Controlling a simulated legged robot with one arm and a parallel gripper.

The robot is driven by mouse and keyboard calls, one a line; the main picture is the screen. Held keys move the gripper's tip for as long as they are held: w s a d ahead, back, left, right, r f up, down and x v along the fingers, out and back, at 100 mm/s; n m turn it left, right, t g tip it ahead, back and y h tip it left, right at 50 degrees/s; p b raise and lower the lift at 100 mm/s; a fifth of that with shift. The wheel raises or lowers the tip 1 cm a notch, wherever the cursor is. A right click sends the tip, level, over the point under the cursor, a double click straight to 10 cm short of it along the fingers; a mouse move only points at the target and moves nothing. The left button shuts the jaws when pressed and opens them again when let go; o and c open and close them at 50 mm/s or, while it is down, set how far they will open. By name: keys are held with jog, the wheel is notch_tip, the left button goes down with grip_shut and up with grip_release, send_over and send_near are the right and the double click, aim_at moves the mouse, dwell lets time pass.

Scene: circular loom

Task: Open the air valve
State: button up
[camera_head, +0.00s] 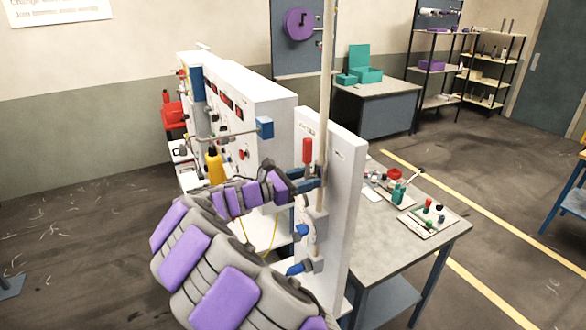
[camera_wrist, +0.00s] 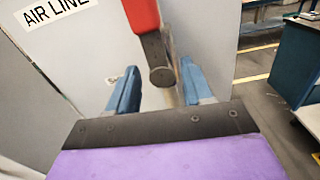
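The air valve's red handle (camera_head: 307,150) stands upright beside a vertical beige pipe (camera_head: 327,60) on the white panel (camera_head: 345,190). In the wrist view the red handle (camera_wrist: 142,14) is at the top, with its dark metal lever (camera_wrist: 157,55) running down to a round pivot. My gripper (camera_head: 312,180) is just below the red handle. In the wrist view its two blue fingers are apart, and the gap (camera_wrist: 158,90) lies around or just short of the pivot. I cannot tell whether they touch it. Nothing is held. The valve body is mostly hidden.
An "AIR LINE" label (camera_wrist: 55,12) is on the panel. Blue-handled fittings (camera_head: 297,268) sit lower on the pipe. A white machine cabinet (camera_head: 255,95) stands left of the panel. A grey table (camera_head: 385,250) with small parts stands right. Open floor lies farther right.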

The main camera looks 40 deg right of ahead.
jog(key=p+v, duration=0.3)
jog(key=v, duration=0.4)
jog(key=shift+a, duration=0.4)
jog(key=shift+r, duration=0.1)
jog(key=shift+a+r, duration=0.1)
jog(key=shift+a, duration=0.4)
